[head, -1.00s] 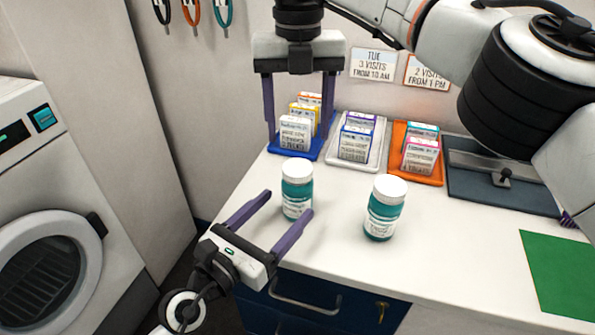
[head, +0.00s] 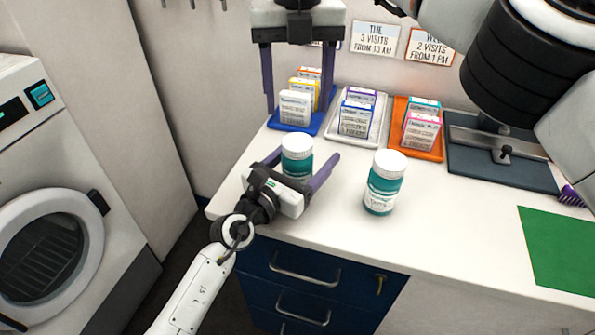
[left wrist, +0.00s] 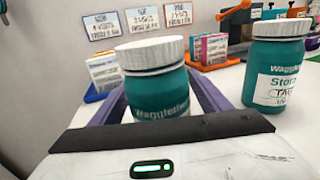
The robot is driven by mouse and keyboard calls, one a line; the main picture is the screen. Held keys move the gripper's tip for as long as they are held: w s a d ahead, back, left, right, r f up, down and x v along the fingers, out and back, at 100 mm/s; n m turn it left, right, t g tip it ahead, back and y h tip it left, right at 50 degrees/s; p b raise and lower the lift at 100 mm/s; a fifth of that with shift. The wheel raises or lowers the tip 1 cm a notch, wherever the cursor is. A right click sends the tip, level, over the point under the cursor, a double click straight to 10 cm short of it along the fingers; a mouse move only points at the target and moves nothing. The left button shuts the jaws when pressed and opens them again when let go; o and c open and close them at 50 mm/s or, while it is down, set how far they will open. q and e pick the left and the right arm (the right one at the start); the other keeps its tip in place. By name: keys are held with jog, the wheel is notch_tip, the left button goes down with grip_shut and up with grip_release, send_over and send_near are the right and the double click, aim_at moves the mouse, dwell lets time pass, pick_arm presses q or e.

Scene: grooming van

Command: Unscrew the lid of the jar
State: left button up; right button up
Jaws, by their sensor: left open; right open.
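A teal jar with a white lid (head: 297,146) stands upright on the white counter near its left end. It also shows in the left wrist view (left wrist: 155,85), between the fingers of my left gripper. My left gripper (head: 300,170) is open around the jar's body, below the lid, one finger on each side. A second teal jar with a white lid (head: 384,182) stands to the right, and at the right of the left wrist view (left wrist: 275,65). My right gripper (head: 296,95) is open and empty, pointing down above the counter's back left, higher than the near jar.
Blue (head: 290,127), white (head: 352,138) and orange (head: 431,154) trays with small boxes stand along the back. A dark grey tray-like plate (head: 500,172) and a green mat (head: 560,255) lie at the right. A washing machine (head: 45,225) stands at the far left.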

aim_at(297, 141)
pick_arm(q)
grip_shut()
pick_arm(e)
jog(key=m, duration=1.1)
jog(key=shift+m, duration=0.3)
jog(key=m, duration=1)
jog(key=shift+m, duration=0.4)
jog(key=shift+f, duration=4)
jog(key=shift+c, duration=0.3)
